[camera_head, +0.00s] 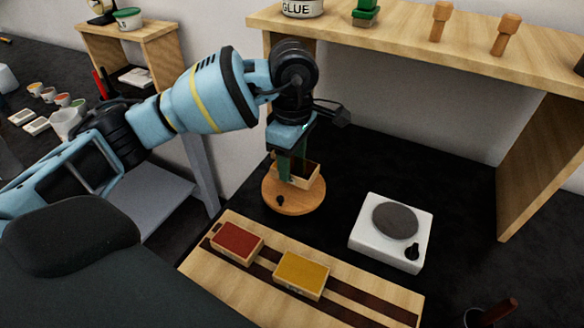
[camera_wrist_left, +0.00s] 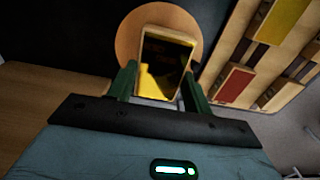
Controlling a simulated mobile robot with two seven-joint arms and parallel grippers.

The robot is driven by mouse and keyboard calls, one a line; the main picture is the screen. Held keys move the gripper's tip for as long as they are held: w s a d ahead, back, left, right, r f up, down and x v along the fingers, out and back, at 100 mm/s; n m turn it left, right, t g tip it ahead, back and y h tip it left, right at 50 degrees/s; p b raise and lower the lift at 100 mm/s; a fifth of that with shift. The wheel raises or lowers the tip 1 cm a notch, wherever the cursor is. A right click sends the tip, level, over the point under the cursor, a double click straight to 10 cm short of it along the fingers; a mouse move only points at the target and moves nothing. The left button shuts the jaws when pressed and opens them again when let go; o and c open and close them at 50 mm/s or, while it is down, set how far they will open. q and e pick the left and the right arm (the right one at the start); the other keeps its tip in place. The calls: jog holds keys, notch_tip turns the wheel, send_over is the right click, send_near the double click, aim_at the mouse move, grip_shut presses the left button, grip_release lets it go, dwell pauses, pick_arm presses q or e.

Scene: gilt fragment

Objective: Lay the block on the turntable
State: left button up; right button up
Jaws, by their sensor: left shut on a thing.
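The block (camera_head: 308,176), pale wood with a dark glossy face, is between the green fingers of my left gripper (camera_head: 293,172), which is shut on it. The block is over the round wooden turntable (camera_head: 293,204), at or just above its top; I cannot tell whether it touches. In the left wrist view the block (camera_wrist_left: 162,54) shows a yellow reflection on its glossy face, with a finger on each side and the turntable (camera_wrist_left: 127,38) beneath. The fingers hide part of the block. My right gripper is not in view.
A wooden rack (camera_head: 228,292) holding a red block (camera_head: 237,242) and a yellow block (camera_head: 301,274) lies in front. A white hot plate (camera_head: 372,240) stands to the right. A wooden shelf (camera_head: 410,45) overhangs the back. Dark table between them is clear.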

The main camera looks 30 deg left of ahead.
aim_at(292, 163)
pick_arm(q)
jog(key=shift+w+a, duration=0.25)
jog(key=shift+w, duration=0.05)
jog(key=shift+f, duration=1.75)
jog(key=shift+f, duration=0.1)
jog(key=shift+f, duration=0.15)
jog(key=o, duration=1)
notch_tip(292, 163, up, 12)
jog(key=shift+r, duration=0.25)
